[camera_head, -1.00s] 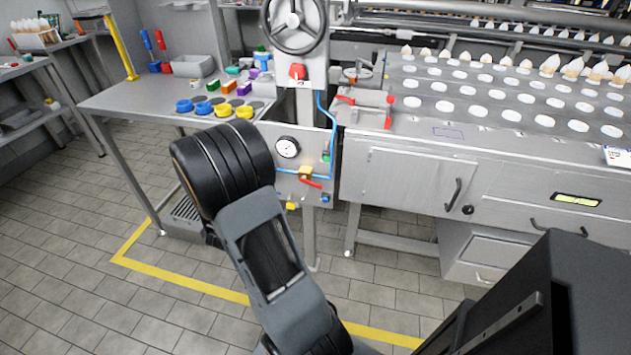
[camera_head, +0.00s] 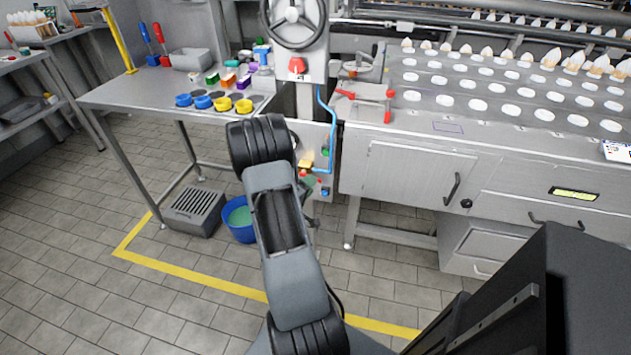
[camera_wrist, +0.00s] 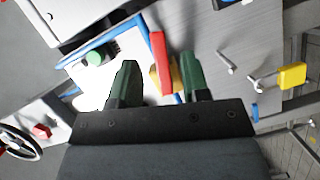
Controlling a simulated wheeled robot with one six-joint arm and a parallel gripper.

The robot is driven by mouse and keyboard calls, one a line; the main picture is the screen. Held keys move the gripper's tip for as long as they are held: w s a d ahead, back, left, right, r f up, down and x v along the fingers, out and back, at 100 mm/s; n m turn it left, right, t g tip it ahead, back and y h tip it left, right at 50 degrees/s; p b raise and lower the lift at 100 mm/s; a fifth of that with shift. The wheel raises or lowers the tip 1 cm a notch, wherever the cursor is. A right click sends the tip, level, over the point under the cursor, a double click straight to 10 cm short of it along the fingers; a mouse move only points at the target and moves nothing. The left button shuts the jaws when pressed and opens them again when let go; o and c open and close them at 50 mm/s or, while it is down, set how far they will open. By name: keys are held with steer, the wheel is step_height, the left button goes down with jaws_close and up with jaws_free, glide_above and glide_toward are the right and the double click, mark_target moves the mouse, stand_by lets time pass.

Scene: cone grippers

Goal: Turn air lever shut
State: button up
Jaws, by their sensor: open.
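The air lever (camera_wrist: 160,60) is a red bar on a brass valve body (camera_wrist: 155,80), seen in the wrist view. My gripper (camera_wrist: 159,70) is open, with one dark green finger on each side of the lever. The right finger looks close to it; I cannot tell whether either finger touches. In the head view, my gripper (camera_head: 311,184) is in front of the panel, just below the brass valve body (camera_head: 305,166). My arm and gripper hide most of the lever there. A blue air pipe (camera_head: 332,130) runs down to the valve.
A green button (camera_wrist: 95,58) and a yellow padlock (camera_wrist: 292,75) are near the valve in the wrist view. A handwheel (camera_head: 294,22) and red knob (camera_head: 296,66) are above. A blue bucket (camera_head: 240,232) stands on the floor. The steel cabinet (camera_head: 400,185) is right.

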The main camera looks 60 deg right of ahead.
steer(key=shift+s+d+f, duration=0.1)
steer(key=shift+d+f, duration=0.05)
steer(key=shift+d, duration=0.9)
steer(key=shift+s+d+f, duration=0.1)
steer(key=shift+d, duration=0.95)
jaws_close()
